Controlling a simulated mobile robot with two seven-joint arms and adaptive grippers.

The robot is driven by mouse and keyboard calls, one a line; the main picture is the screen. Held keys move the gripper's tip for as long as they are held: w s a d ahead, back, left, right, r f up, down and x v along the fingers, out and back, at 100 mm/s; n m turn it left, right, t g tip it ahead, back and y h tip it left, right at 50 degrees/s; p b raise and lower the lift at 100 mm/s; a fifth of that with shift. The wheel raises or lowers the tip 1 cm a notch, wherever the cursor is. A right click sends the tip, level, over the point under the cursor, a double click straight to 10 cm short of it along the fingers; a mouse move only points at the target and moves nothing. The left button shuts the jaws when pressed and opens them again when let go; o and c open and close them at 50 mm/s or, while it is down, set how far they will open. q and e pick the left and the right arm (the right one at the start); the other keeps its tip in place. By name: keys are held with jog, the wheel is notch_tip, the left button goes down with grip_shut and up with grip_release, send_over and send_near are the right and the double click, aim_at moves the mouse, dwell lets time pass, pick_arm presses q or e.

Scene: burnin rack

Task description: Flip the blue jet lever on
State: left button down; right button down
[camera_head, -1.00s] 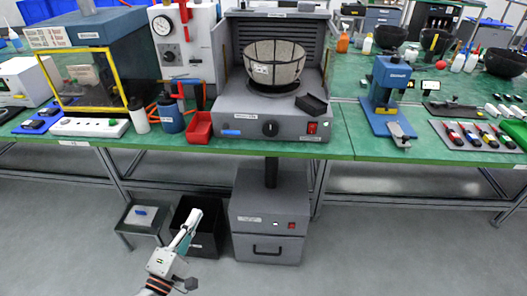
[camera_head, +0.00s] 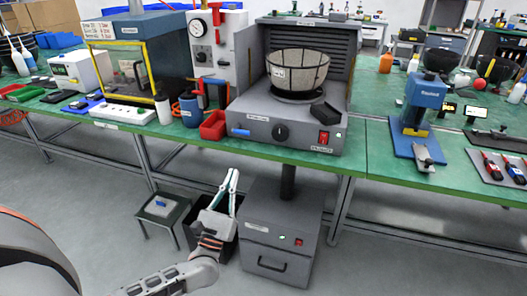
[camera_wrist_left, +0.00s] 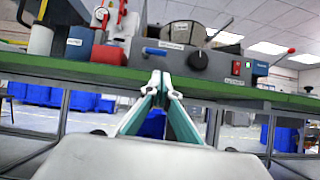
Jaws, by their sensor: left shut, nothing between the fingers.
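The blue lever (camera_head: 241,132) lies flat on the left of the front panel of a grey bench machine (camera_head: 300,140). In the left wrist view the blue lever (camera_wrist_left: 155,51) is just above and beyond the fingertips. My left gripper (camera_head: 233,174) points up in front of the bench, below the lever and apart from it. Its teal fingers meet at the tips in the left wrist view (camera_wrist_left: 157,80), shut and empty. My right gripper is in no view.
A black knob (camera_head: 281,132) and red switch (camera_head: 323,137) are right of the lever. The green bench edge is between gripper and lever. A grey box (camera_head: 270,240) is below.

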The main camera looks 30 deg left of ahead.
aim_at(242, 146)
pick_arm(q)
jog(key=shift+w+n, duration=0.2)
jog(key=shift+n, duration=0.2)
jog(key=shift+a+r, duration=0.1)
jog(key=x, duration=1)
jog(key=shift+p, duration=0.3)
jog(key=shift+d+r+n+g+y, duration=0.1)
jog(key=shift+r+n+g+y, duration=0.05)
jog(key=shift+n+y, duration=0.55)
jog(key=shift+d+r+n+g+y, duration=0.2)
jog(key=shift+n+y, duration=0.3)
jog(key=shift+n, duration=0.35)
jog(key=shift+d+r+n+g+y, duration=0.1)
jog(key=shift+n+g+y, duration=0.05)
jog(key=shift+n+y, duration=0.55)
